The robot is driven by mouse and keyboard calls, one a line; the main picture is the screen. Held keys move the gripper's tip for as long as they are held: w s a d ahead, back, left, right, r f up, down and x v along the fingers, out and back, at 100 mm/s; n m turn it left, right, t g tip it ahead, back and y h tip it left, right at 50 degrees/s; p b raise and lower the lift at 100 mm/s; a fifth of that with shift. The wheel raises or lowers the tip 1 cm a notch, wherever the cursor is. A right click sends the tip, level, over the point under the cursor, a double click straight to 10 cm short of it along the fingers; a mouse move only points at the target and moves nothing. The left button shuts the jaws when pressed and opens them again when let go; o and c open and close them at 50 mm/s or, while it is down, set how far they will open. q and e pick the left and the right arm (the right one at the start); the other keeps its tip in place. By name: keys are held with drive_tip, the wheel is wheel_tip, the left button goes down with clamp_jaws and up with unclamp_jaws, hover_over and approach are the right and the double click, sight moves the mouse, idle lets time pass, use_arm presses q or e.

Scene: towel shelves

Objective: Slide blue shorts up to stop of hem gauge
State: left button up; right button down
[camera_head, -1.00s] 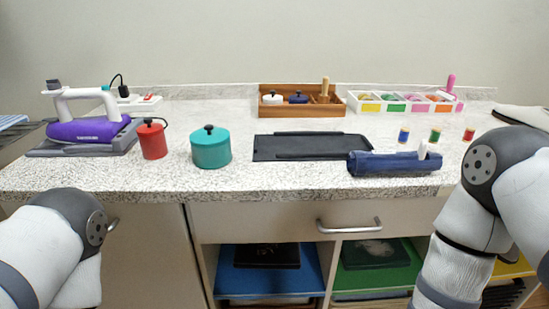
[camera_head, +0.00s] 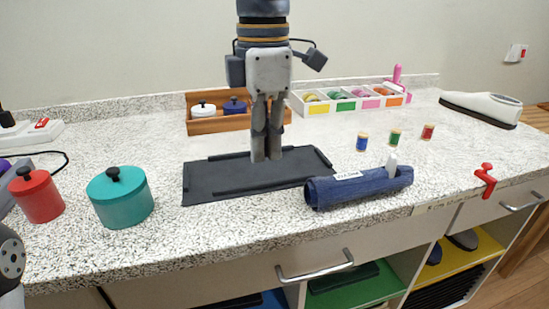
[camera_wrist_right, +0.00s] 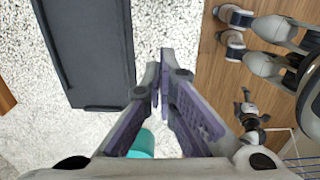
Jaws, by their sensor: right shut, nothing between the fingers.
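The blue shorts (camera_head: 375,184) lie folded into a long roll on the counter, with a pale label and a white piece showing. In the head view they lie at the front right edge of a dark flat board with raised rails (camera_head: 215,185), which appears to be the hem gauge. My right gripper (camera_head: 266,158) points down in front of the board in the picture, shut and empty; its height is unclear. In the right wrist view, its purple fingers (camera_wrist_right: 162,88) meet beside the dark board (camera_wrist_right: 95,60); the shorts do not show there.
A teal pot (camera_head: 122,201) and a red pot (camera_head: 38,196) stand left of the board. A wooden box (camera_head: 208,126) and a tray of coloured compartments (camera_head: 318,108) stand behind. Thread spools (camera_head: 394,138) stand behind the shorts. A red clamp (camera_head: 486,180) sits at the counter's right edge.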

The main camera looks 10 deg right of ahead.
sight(290, 207)
drive_tip(key=f, duration=0.6)
drive_tip(key=s+f, duration=0.1)
drive_tip(key=f, duration=0.2)
drive_tip(key=d, duration=0.3)
drive_tip(key=shift+w+d+p, duration=0.15)
drive_tip(key=shift+d+p, duration=0.1)
drive_tip(key=shift+p, duration=0.05)
drive_tip(key=shift+d, duration=0.3)
use_arm(q)
drive_tip(key=shift+w+r, duration=0.1)
drive_tip(key=shift+r, duration=0.35)
